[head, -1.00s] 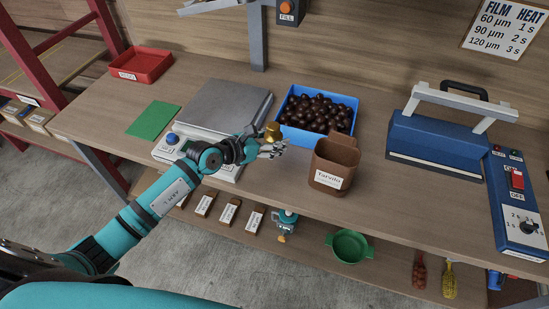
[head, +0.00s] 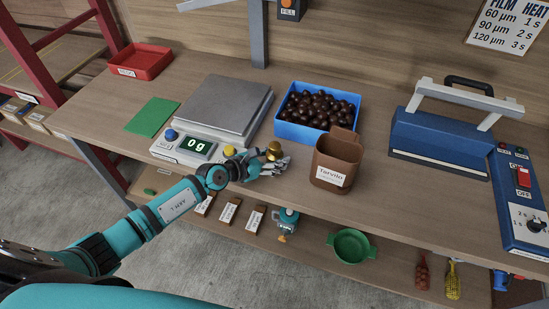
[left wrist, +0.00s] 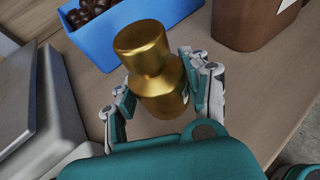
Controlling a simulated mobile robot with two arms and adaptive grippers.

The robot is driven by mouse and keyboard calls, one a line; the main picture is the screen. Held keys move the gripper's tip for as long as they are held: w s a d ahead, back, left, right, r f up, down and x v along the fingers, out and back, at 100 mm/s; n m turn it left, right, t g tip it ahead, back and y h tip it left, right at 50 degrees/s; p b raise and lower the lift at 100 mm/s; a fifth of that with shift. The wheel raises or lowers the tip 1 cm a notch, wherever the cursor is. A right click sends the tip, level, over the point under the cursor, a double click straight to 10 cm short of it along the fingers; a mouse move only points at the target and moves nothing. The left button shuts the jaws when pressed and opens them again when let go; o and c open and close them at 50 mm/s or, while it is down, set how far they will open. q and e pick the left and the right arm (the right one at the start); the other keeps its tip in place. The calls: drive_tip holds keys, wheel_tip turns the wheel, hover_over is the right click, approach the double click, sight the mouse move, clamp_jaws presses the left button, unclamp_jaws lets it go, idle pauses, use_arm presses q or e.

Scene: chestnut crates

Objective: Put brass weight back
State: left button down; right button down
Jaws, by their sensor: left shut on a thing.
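The brass weight (left wrist: 155,65) is a gold cylinder with a knob-like top. My left gripper (left wrist: 160,95) is shut on it, with fingers on both sides in the left wrist view. In the head view the brass weight (head: 274,150) sits in the left gripper (head: 270,162), between the scale and the brown container. I cannot tell whether its base touches the table. The scale (head: 222,108) has an empty plate and its display reads 0g. My right gripper is not in view.
The brown Tarvilo container (head: 335,162) stands just right of the gripper. Behind are a blue crate of chestnuts (head: 300,134) and, farther right, a blue sealer (head: 440,140). A green mat (head: 152,117) and red tray (head: 143,60) lie left. A shelf runs below.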

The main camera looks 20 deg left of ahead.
use_arm(q)
drive_tip(key=c, duration=0.6)
unclamp_jaws()
drive_tip(key=shift+f, duration=0.15)
drive_tip(key=shift+r, duration=0.35)
drive_tip(key=v, duration=1.1)
drive_tip(key=shift+f, duration=0.3)
drive_tip(key=shift+s+a+r, duration=0.3)
drive_tip(key=shift+s, duration=0.15)
